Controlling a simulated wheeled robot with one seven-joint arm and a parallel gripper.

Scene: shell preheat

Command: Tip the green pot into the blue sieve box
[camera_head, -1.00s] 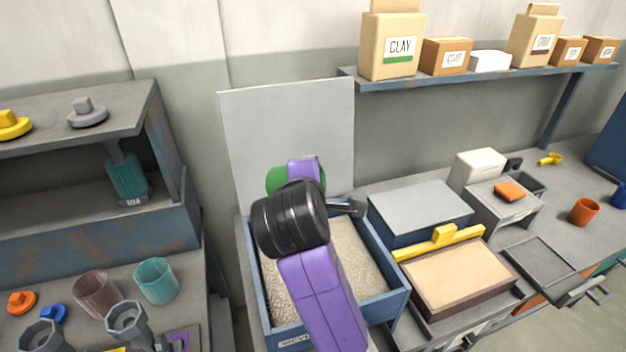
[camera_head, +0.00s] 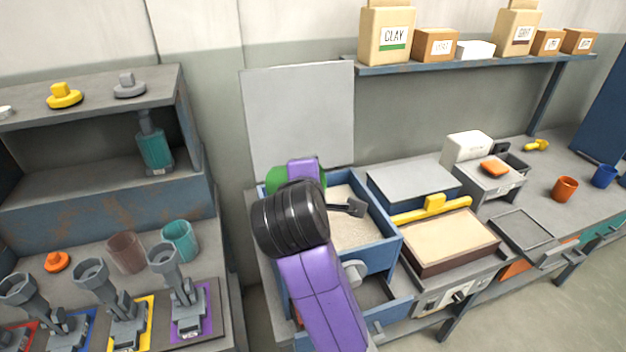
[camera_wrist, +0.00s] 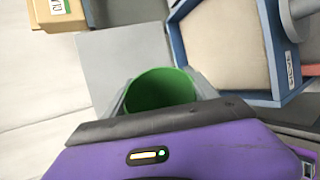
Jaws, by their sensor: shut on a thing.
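The green pot (camera_head: 284,180) shows partly behind my dark wrist in the head view, near the back left of the blue sieve box (camera_head: 377,255). In the wrist view I look into the round mouth of the pot (camera_wrist: 160,90); its green inside shows no contents. My gripper (camera_wrist: 163,98) is shut on the pot, one grey finger on each side. The sieve box (camera_wrist: 262,50), with its label, lies to the right of the pot in the wrist view. Pale grainy material (camera_head: 352,218) fills it. My arm hides the box's left part. I cannot tell the pot's exact tilt.
A grey upright panel (camera_head: 297,115) stands behind the box. A lidded blue box (camera_head: 415,186) and a sand tray with a yellow bar (camera_head: 450,240) are to the right. Clamp-like stands (camera_head: 180,290) and cups (camera_head: 180,240) occupy the left bench.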

